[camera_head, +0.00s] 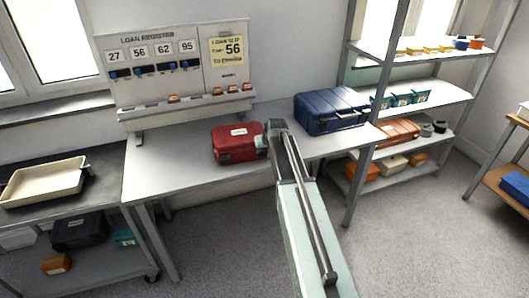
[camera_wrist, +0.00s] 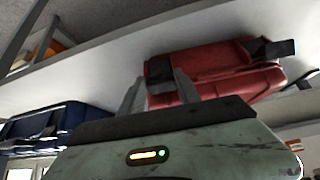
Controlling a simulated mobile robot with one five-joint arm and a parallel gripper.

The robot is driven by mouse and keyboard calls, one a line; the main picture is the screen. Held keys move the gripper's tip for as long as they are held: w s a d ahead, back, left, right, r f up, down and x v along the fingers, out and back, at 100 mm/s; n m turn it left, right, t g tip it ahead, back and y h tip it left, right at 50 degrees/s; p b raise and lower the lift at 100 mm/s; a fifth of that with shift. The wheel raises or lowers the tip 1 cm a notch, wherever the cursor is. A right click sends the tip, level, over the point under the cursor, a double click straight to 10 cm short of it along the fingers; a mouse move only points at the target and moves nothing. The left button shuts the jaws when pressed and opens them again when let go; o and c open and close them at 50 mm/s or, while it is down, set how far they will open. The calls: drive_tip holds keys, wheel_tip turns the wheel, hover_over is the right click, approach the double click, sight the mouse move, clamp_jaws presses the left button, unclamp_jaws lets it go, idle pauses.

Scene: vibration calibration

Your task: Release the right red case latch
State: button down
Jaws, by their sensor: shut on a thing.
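The red case (camera_head: 235,143) lies on the grey table, its right end partly hidden behind my arm in the head view. In the wrist view, which is turned over, the red case (camera_wrist: 222,68) shows with a dark latch (camera_wrist: 159,68) at its left end, the case's right latch. Another dark latch (camera_wrist: 272,48) stands out at the other end. My gripper (camera_wrist: 160,77) is at the right latch with its two fingers on either side of it, shut on it. The exact contact at the fingertips is hard to see.
A blue case (camera_head: 330,110) stands to the right on the same table (camera_head: 180,180). The loan register board (camera_head: 175,65) stands behind. A shelf rack (camera_head: 362,160) is at the right, and a beige tray (camera_head: 45,181) sits on the left bench.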

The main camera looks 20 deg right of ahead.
drive_tip(key=f+t+b, duration=0.1)
drive_tip(key=b, duration=0.1)
drive_tip(key=s+f+t+b, duration=0.1)
drive_tip(key=t+b, duration=0.1)
drive_tip(key=b, duration=0.1)
drive_tip(key=shift+s, duration=0.1)
drive_tip(key=t+b, duration=0.1)
drive_tip(key=b, duration=0.1)
drive_tip(key=f+t+b, duration=0.1)
drive_tip(key=b, duration=0.2)
drive_tip(key=shift+s+a, duration=0.1)
drive_tip(key=shift+s, duration=0.05)
drive_tip(key=t+b, duration=0.2)
drive_tip(key=b, duration=0.2)
drive_tip(key=shift+t+b, duration=0.6)
drive_tip(key=shift+b, duration=0.25)
drive_tip(key=shift+r+h, duration=0.1)
drive_tip(key=shift+h, duration=0.3)
drive_tip(key=c, duration=0.9)
unclamp_jaws()
drive_tip(key=shift+o, duration=0.2)
drive_tip(key=shift+s, duration=0.1)
